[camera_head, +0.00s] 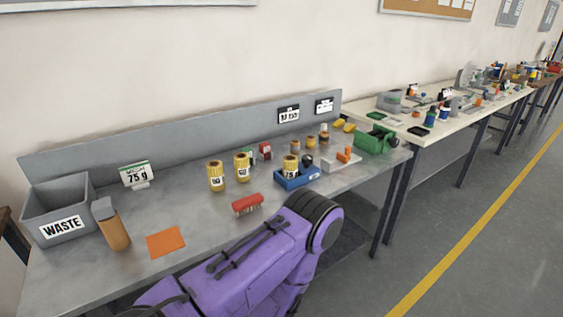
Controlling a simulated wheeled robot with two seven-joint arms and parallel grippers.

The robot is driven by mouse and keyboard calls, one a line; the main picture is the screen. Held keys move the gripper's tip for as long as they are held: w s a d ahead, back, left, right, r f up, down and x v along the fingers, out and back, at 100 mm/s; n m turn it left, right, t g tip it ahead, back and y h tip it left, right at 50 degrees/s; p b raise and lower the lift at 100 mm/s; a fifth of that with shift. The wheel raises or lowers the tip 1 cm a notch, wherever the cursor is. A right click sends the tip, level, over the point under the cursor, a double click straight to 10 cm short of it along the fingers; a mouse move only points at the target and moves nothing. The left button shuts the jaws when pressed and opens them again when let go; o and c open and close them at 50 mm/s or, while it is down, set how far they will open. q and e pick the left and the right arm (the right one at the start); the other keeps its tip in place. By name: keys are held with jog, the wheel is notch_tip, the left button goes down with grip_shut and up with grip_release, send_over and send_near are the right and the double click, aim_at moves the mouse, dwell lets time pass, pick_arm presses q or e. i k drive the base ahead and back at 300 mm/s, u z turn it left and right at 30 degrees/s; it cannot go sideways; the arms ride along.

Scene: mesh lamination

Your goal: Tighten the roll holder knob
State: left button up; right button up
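No part can be clearly made out as the roll holder knob. A green device (370,141) with dark parts on its right side stands at the right end of the grey table (150,205); its details are too small to tell. A small black round part (307,160) sits at the back right of a blue tray (290,182), beside a yellow labelled roll (290,166). A purple arm of mine covers the table's front edge at the bottom middle. Neither gripper shows.
A grey waste bin (45,206), an orange-brown bottle (113,230) and an orange sheet (165,242) are at the left. Two yellow rolls (215,175) and a red brush (247,204) are in the middle. A white block (335,162) with orange pieces is right. Open table lies left of the brush.

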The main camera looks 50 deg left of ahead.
aim_at(307, 160)
jog(key=k, duration=0.25)
jog(key=u, duration=0.85)
